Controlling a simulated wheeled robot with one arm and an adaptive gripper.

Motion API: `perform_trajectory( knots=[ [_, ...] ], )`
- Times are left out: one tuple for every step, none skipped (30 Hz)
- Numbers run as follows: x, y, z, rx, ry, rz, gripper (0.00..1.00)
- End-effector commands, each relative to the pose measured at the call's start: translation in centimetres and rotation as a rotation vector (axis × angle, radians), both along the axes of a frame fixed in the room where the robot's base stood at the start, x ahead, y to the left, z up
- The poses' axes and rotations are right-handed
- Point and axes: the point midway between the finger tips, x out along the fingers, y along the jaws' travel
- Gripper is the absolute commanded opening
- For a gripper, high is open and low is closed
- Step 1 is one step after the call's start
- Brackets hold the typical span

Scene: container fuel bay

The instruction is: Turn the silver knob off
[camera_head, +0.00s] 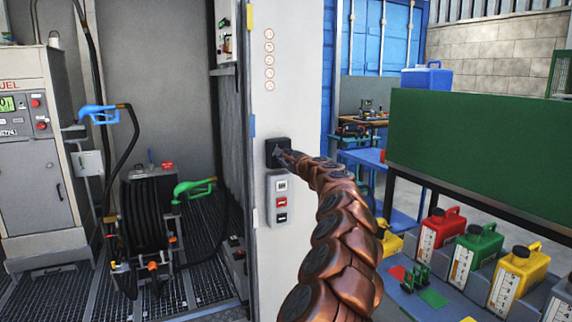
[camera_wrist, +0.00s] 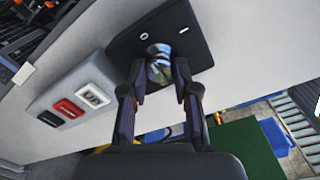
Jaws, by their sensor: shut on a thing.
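The silver knob (camera_wrist: 159,68) sits on a black square plate (camera_wrist: 185,38) in the wrist view, between the fingers of my gripper (camera_wrist: 160,78). The plate carries a white circle mark and a white bar mark on either side of the knob. My gripper is shut on the knob, with a finger on each side. In the head view the black plate (camera_head: 278,151) is on a white wall panel, and my gripper (camera_head: 285,155) reaches it from the right. The knob itself is mostly hidden there by my gripper.
A grey box with white, red and black buttons (camera_head: 281,200) is just below the plate. A fuel pump (camera_head: 35,150) and a hose reel (camera_head: 145,220) stand left. A bench with coloured fuel cans (camera_head: 440,235) and a green board (camera_head: 480,140) are at right.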

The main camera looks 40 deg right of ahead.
Motion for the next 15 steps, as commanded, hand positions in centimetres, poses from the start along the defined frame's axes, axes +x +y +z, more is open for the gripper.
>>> perform_trajectory(
  knots=[
    [0.01,0.02,0.01,-0.019,0.003,-0.001,0.00],
    [0.00,0.01,0.03,-0.029,0.008,-0.001,0.00],
    [-0.01,0.00,0.06,-0.041,0.011,-0.001,0.00],
    [-0.01,-0.01,0.08,-0.047,0.014,-0.002,0.00],
    [-0.02,-0.01,0.12,-0.053,0.015,-0.001,0.00],
    [-0.02,-0.01,0.14,-0.060,0.018,-0.001,0.00],
    [-0.02,-0.02,0.16,-0.064,0.019,-0.001,0.00],
    [-0.02,-0.01,0.17,-0.068,0.021,-0.002,0.00],
    [-0.02,-0.02,0.19,-0.072,0.022,-0.001,0.00],
    [-0.02,-0.02,0.21,-0.074,0.023,-0.001,0.00],
    [-0.02,-0.02,0.21,-0.076,0.023,-0.001,0.00],
    [-0.03,-0.01,0.22,-0.076,0.024,-0.001,0.00],
    [-0.03,-0.02,0.23,-0.077,0.025,-0.001,0.00],
    [-0.03,-0.02,0.24,-0.078,0.024,-0.001,0.00],
    [-0.03,-0.02,0.24,-0.078,0.025,-0.001,0.00]
  ],
)
